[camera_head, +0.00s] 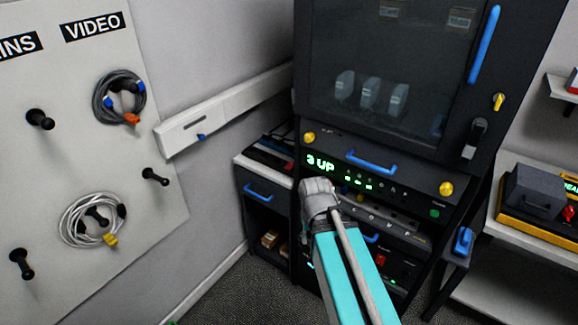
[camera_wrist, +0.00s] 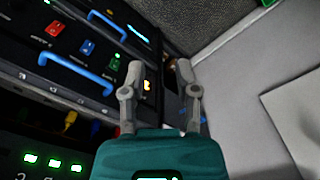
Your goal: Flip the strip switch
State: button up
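A long white strip (camera_head: 225,108) runs along the wall left of the rack. A small blue part (camera_head: 201,136) on its lower edge may be the switch; I cannot tell its position. In the wrist view, my gripper (camera_wrist: 160,68) is open, its two grey fingers apart with nothing held between them. A small lit orange mark (camera_wrist: 147,85) shows between the fingers, beyond them. My gripper is not visibly touching the strip.
The black equipment rack (camera_head: 330,135) has blue handles and lit green text. A low dark cabinet (camera_head: 262,195) stands to its left. A pegboard (camera_head: 75,150) holds coiled cables (camera_head: 119,97). A shelf with a yellow-black device (camera_head: 540,205) stands at right. Floor shows at lower left.

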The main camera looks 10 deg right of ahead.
jog(key=c, duration=0.3)
jog(key=shift+w, duration=0.3)
jog(key=shift+c, duration=1.2)
jog(key=w+m+t+h+b, duration=0.1)
jog(key=w, duration=0.6)
jog(key=w+m+t+h, duration=0.1)
jog(key=w+m+h, duration=0.1)
jog(key=w, duration=0.5)
jog(key=w+m+t+h+b, duration=0.1)
jog(key=w+m, duration=0.1)
jog(key=w, duration=0.5)
jog(key=shift+w+d+f+b, duration=0.2)
jog(key=shift+w+d+b, duration=0.1)
jog(key=shift+w, duration=0.05)
grip_shut()
jog(key=w+a+r+m+t+h+b, duration=0.1)
jog(key=w+a+m+t, duration=0.1)
jog(key=w, duration=0.7)
jog(key=w+a+r+m+t+h, duration=0.2)
jog(key=w, duration=0.6)
jog(key=shift+w+a+b, duration=0.25)
jog(key=shift+w+b, duration=0.15)
